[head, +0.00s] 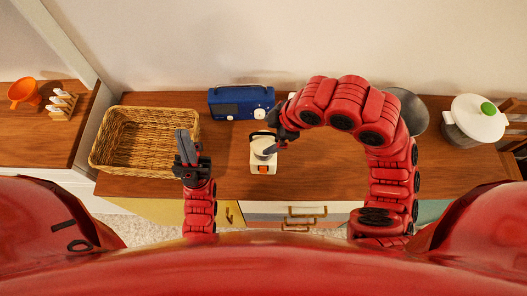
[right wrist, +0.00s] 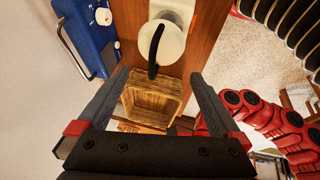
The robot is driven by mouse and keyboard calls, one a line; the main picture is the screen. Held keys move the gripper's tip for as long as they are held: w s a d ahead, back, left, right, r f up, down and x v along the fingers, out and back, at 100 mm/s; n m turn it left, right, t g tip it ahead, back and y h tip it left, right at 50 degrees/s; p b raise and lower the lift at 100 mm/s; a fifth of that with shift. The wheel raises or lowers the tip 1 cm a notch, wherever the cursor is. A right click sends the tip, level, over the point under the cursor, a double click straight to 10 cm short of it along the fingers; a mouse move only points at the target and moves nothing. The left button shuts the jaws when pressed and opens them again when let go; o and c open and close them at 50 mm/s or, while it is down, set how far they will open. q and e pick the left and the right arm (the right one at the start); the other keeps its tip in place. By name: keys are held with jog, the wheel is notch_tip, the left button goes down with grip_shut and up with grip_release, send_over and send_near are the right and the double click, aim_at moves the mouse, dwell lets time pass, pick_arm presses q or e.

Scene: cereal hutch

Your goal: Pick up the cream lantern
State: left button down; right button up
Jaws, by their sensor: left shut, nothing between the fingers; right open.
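The cream lantern (head: 263,163) stands upright on the wooden counter near its front edge, with a black handle and an orange patch on its front. In the right wrist view the lantern (right wrist: 172,42) shows from above, its black handle reaching toward the gap between the fingertips. My right gripper (head: 279,140) is open beside the lantern's top; its arm arches in from the right. In the right wrist view this gripper (right wrist: 161,76) has nothing clamped, and I cannot tell whether it touches the handle. My left gripper (head: 183,140) is shut and empty, in front of the basket's right side.
A wicker basket (head: 118,150) stands left of the lantern. A blue radio (head: 237,101) stands behind it at the back. A grey pan (head: 414,112) and a white-lidded pot (head: 474,118) stand at the right.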

jog(key=x, duration=0.2)
jog(key=shift+a+f, duration=0.15)
jog(key=shift+f, duration=0.1)
jog(key=p+x, duration=0.1)
jog(key=x, duration=0.3)
jog(key=shift+f+p, duration=0.2)
jog(key=shift+p, duration=0.1)
jog(key=shift+w+f, duration=0.1)
jog(key=shift+f, duration=0.2)
grip_shut()
